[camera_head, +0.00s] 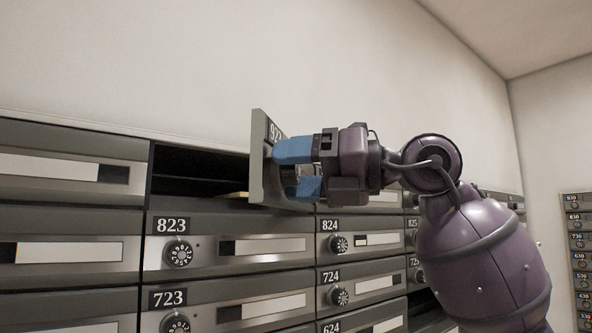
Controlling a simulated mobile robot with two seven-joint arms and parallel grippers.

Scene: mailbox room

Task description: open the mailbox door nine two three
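The mailbox door marked 92, its last digit partly hidden, (259,185) stands swung out from the top row, roughly square to the mailbox front. Its compartment (195,172) shows as a dark opening above box 823. My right gripper (297,170) is at the numbered outer face of the door, on its right side. Its two blue fingertips are apart, one above the other, with a visible gap around the dial area. The fingers hide most of the dial, so contact with it is unclear. My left gripper is not in view.
Closed boxes 823 (229,247), 824 (359,241) and 723 (229,309) lie below, with dials and name plates. Another closed door (70,167) is left of the opening. More boxes (578,262) stand at the far right. The wall above is bare.

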